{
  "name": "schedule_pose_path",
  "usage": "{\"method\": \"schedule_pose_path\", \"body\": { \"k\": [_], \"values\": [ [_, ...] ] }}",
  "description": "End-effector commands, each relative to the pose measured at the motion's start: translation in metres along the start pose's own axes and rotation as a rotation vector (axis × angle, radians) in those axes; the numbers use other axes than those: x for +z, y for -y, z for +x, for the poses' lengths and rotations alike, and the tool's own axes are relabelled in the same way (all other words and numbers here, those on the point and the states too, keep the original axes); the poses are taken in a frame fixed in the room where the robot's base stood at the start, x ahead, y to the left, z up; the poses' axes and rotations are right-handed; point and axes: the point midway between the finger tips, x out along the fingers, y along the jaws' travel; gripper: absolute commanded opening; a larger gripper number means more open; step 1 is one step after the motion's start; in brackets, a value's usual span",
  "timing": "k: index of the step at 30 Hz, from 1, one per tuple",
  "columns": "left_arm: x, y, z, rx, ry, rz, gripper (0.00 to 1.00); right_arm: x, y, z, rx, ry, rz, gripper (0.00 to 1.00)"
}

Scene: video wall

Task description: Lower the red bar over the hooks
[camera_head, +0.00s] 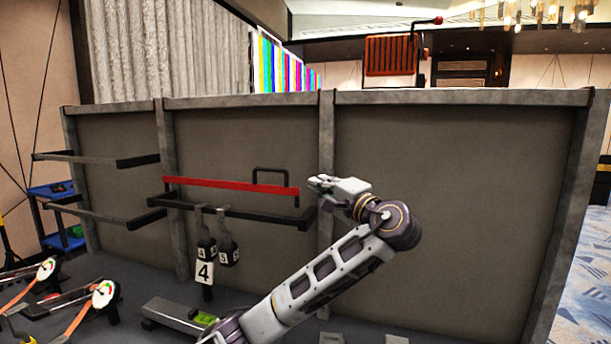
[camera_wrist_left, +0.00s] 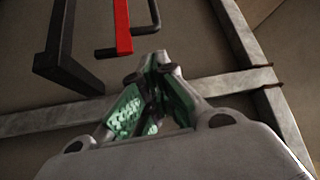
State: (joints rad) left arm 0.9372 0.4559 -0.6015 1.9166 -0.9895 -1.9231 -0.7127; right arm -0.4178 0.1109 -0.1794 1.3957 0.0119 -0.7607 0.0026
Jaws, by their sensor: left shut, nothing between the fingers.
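The red bar (camera_head: 230,186) runs along the wall panel, raised above the black rail (camera_head: 245,214), with a black loop handle (camera_head: 270,172) at its right part. In the left wrist view the red bar's end (camera_wrist_left: 123,25) shows at the top, beside the black rail (camera_wrist_left: 62,50). Hooks (camera_head: 221,211) hang on the rail and carry dark weights (camera_head: 206,250), one with a white "4" tag. My left gripper (camera_head: 316,183) is just right of the bar's right end. Its fingertips (camera_wrist_left: 158,66) are shut, empty and apart from the bar. My right gripper is out of view.
Empty black brackets (camera_head: 100,160) stick out from the panel at left. Grey posts (camera_head: 327,140) divide the panel; the section right of my arm is bare. Gauges with orange arms (camera_head: 103,294) and a grey device (camera_head: 178,314) stand low at left.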

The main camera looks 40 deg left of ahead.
Motion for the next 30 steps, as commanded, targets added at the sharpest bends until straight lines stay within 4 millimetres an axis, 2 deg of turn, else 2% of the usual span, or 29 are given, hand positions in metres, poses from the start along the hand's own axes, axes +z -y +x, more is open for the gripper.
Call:
{"method": "schedule_pose_path", "body": {
  "k": [8, 24, 30],
  "values": [
    [0.000, 0.000, 0.015, -0.002, 0.002, 0.002, 0.00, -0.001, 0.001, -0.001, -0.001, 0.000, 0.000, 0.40],
    [0.001, 0.000, 0.082, -0.001, 0.003, 0.001, 0.00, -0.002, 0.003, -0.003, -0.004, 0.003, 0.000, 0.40],
    [0.001, 0.000, 0.096, -0.001, 0.003, 0.001, 0.00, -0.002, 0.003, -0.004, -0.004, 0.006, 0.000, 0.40]
  ]
}}
